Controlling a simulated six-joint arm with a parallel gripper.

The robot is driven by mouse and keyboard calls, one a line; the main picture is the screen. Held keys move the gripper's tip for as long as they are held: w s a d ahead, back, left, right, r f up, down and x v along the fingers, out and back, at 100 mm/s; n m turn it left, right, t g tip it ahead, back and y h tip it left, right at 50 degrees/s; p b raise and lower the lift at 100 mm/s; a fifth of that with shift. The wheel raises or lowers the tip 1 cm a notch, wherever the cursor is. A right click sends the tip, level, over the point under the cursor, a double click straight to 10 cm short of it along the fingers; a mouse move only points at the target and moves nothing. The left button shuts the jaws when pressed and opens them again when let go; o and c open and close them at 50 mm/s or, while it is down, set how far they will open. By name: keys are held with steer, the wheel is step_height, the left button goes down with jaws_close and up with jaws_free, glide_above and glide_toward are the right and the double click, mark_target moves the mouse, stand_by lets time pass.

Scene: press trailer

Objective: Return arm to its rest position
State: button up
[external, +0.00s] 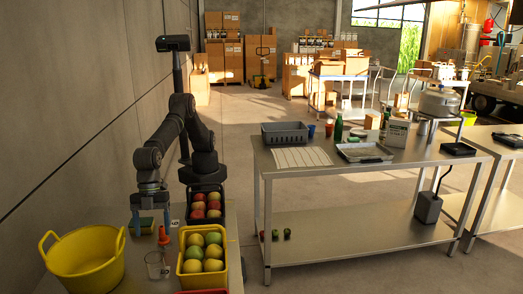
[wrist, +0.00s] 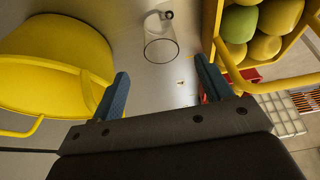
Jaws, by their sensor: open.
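My arm is folded beside the wall at the left of the external view. My gripper (external: 151,222) points down above the near table, with its two blue fingers apart. In the wrist view my gripper (wrist: 158,90) is open and nothing is between its fingertips. A clear glass jug (wrist: 161,40) stands on the table beyond the fingers. The jug (external: 158,265) also shows in the external view, below and in front of my gripper.
A yellow tub (external: 84,262) is left of my gripper. A yellow crate of green and yellow fruit (external: 202,275) is to the right, with a black crate of red fruit (external: 206,222) behind it. A steel table (external: 225,160) stands further right across a floor gap.

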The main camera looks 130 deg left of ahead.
mark_target(154, 258)
steer(key=shift+f, duration=0.1)
stand_by(0.3)
steer(key=x, duration=1.2)
steer(key=shift+r, duration=1.4)
